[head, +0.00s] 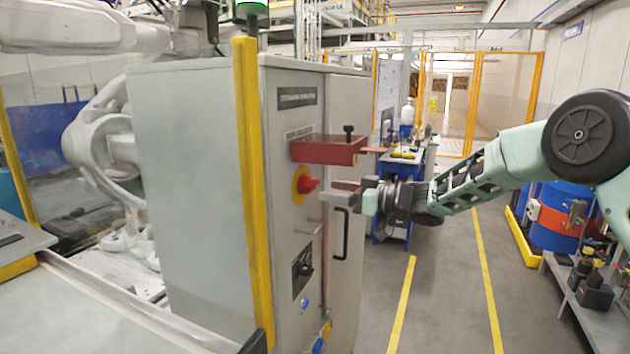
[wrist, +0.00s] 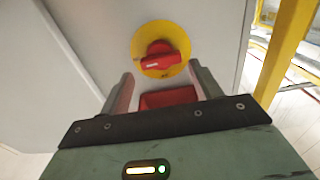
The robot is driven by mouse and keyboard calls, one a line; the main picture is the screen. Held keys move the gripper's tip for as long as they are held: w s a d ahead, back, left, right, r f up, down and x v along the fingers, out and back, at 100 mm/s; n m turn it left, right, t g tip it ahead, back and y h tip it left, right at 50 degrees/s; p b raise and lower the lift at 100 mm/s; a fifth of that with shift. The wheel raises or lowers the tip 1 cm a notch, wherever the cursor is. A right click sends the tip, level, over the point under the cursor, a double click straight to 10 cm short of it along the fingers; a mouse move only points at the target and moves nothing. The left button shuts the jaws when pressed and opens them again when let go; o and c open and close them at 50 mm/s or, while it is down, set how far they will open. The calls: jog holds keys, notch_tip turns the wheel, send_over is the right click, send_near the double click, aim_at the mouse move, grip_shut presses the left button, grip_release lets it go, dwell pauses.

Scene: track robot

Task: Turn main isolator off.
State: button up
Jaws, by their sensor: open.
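The main isolator is a red rotary handle (head: 308,185) on a round yellow plate (head: 299,186), on the front of a grey cabinet (head: 284,230). In the wrist view the red handle (wrist: 160,60) lies close to horizontal, slightly tilted, on its yellow plate (wrist: 147,36). My gripper (head: 326,195) is open and empty, its fingers pointing at the handle from the right, apart from it. In the wrist view the handle shows just beyond and between the two fingertips (wrist: 161,74). The marks on the plate are too small to read.
A red box-like ledge (head: 325,151) with a black knob (head: 348,131) juts out just above the isolator. A black rotary switch (head: 303,270) and a black door handle (head: 341,235) sit lower. A yellow post (head: 252,190) stands at the cabinet's corner. The floor aisle (head: 440,290) is clear.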

aim_at(315, 188)
jog(key=p+x, duration=0.1)
jog(key=x, duration=0.4)
jog(key=shift+w+a+p, duration=0.15)
jog(key=shift+a+p, duration=0.2)
jog(key=c, duration=0.7)
